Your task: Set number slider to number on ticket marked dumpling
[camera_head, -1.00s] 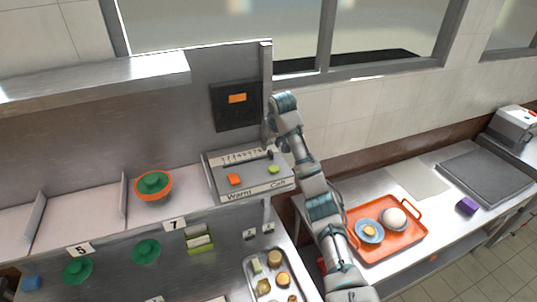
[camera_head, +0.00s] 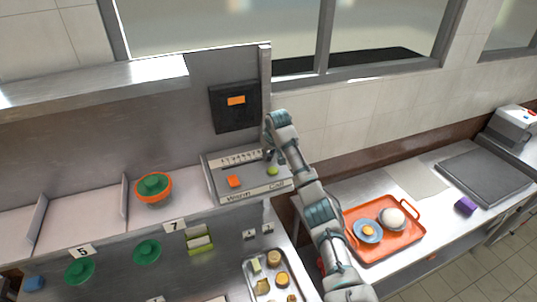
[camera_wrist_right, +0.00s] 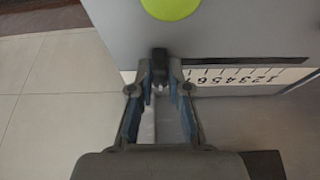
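The slider panel (camera_head: 220,187) is a grey box with "Warm" and "Call" labels, an orange button and a green button. Its number scale (camera_head: 240,158) runs along the back; 1 to 6 can be read in the right wrist view (camera_wrist_right: 262,76). My left gripper is out of view. No dumpling marking is readable.
Number cards 5 (camera_head: 82,251) and 7 (camera_head: 174,225) are on the shelf edge. A green holder (camera_head: 200,246) and a food tray (camera_head: 248,272) are below. An orange tray (camera_head: 408,246) with dishes is on the right counter. A wall post (camera_head: 265,95) rises behind the panel.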

